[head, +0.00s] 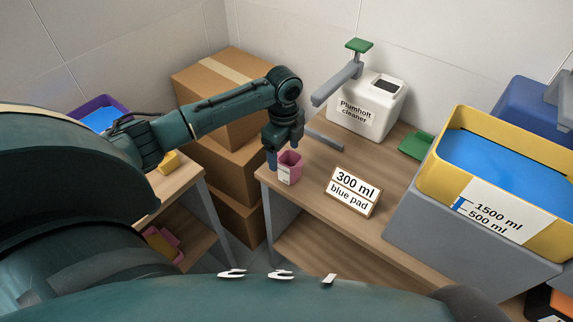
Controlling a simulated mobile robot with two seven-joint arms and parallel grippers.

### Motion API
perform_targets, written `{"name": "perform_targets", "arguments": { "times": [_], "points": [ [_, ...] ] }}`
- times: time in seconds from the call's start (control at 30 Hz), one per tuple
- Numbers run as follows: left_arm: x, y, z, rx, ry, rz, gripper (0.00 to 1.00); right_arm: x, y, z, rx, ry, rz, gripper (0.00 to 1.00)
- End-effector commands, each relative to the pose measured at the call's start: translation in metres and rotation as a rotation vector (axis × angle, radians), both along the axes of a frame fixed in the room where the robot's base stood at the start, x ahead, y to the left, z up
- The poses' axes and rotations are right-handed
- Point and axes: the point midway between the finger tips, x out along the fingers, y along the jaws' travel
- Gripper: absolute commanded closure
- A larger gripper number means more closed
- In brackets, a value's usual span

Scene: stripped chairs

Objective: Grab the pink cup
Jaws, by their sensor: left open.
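The pink cup (289,168) stands upright near the front left corner of the wooden bench, with a small white label on its front. My left arm comes in from the left and my left gripper (284,154) points down at the cup. The gripper is open. One finger is beside the cup's left side; the other is near its back rim and partly hidden. I cannot tell whether either finger touches the cup. A sign (352,192) reading "300 ml blue pad" stands to the right of the cup. My right gripper is not in view.
A white "Plumholt cleaner" canister (366,108) stands behind, near a grey lever with a green top (358,46). A yellow tub (437,150) of blue liquid sits on a grey block at right. Cardboard boxes (215,110) are stacked at left. The bench front (325,210) is clear.

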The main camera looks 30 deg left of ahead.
Motion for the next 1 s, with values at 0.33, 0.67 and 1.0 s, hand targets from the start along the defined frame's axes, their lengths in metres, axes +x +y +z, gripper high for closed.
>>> {"name": "perform_targets", "arguments": {
  "times": [0.33,0.67,1.0],
  "points": [
    [0.002,-0.004,-0.036,-0.001,0.003,-0.001,0.25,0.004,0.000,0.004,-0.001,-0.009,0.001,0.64],
    [0.002,-0.004,-0.061,0.001,0.000,-0.001,0.25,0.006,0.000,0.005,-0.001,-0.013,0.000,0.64],
    [0.002,-0.004,-0.060,0.001,0.000,-0.001,0.43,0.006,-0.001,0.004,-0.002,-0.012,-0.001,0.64]
  ]
}}
